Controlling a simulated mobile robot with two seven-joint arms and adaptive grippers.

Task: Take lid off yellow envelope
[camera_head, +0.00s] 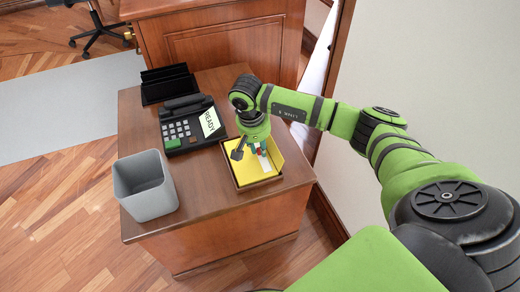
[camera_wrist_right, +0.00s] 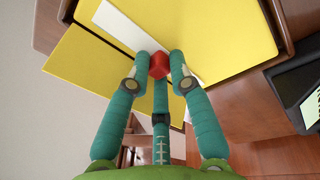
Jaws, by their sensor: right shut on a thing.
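The yellow envelope (camera_head: 244,170) lies in a shallow brown tray on the wooden cabinet, in the middle of the head view. In the right wrist view, its yellow panels (camera_wrist_right: 225,35) lie either side of a white strip (camera_wrist_right: 112,26). One yellow panel (camera_head: 275,154) looks raised at the right side. My right gripper (camera_wrist_right: 158,66) is over the envelope, its fingertips shut on a small red piece (camera_wrist_right: 159,63) beside the white strip. Whether the red piece belongs to the lid is unclear. The right hand partly hides the envelope in the head view. My left gripper is not in view.
A black phone (camera_head: 191,127) with a lit screen and a black holder (camera_head: 168,85) stand at the back left of the cabinet top (camera_head: 196,165). A grey bin (camera_head: 146,186) stands at its front left corner. A pale wall is at the right.

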